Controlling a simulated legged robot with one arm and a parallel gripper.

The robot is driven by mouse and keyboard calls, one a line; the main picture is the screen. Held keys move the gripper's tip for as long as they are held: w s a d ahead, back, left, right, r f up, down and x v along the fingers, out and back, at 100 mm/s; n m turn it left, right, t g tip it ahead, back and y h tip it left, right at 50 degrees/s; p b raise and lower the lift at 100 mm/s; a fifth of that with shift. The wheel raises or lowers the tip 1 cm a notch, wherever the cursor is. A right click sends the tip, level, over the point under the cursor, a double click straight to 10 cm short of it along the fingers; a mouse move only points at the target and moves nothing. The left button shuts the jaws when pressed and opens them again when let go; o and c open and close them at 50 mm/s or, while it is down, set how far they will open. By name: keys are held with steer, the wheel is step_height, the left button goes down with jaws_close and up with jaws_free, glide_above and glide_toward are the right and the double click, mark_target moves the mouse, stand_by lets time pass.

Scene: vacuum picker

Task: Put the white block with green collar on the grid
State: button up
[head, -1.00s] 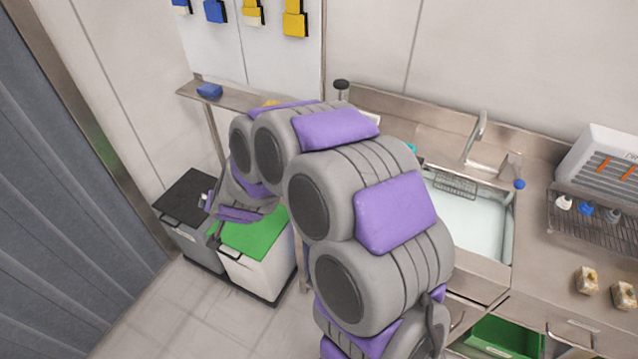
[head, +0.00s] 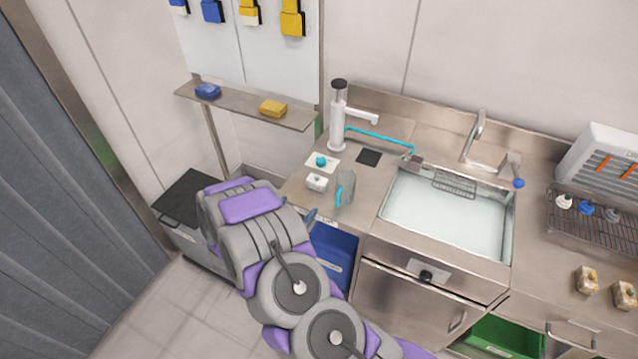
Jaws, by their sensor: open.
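A small white block (head: 317,182) with a dark-edged knob on top sits on the counter's left part. I cannot make out a green collar on it. Behind it a teal round piece (head: 321,160) rests on a white square. A wire grid rack (head: 592,232) on the right counter holds small white and blue capped pieces. My gripper (head: 311,216) is mostly hidden behind my arm; a grey-blue tip shows at the counter's front edge, below the white block and apart from it. It is open, with nothing seen in it.
A grey piece with a teal handle (head: 345,189) stands right of the block. A white column (head: 338,125) with a teal hose is behind it, near a dark square (head: 368,157). The sink (head: 450,212) is to the right. A blue bin (head: 335,255) sits below the counter.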

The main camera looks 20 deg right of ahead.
mark_target(314, 183)
steer(key=b+x, duration=0.1)
steer(key=x, duration=1)
steer(key=shift+w+a, duration=0.1)
steer(key=x, duration=0.1)
steer(key=b+x, duration=0.1)
steer(key=x, duration=0.1)
steer(key=shift+w+r+b, duration=0.1)
steer(key=shift+w+b, duration=0.2)
steer(key=shift+w, duration=0.05)
steer(key=shift+w+d, duration=0.35)
steer(key=shift+d, duration=0.35)
steer(key=shift+a, duration=0.3)
steer(key=c, duration=0.8)
steer(key=shift+d, duration=0.2)
steer(key=c, duration=0.3)
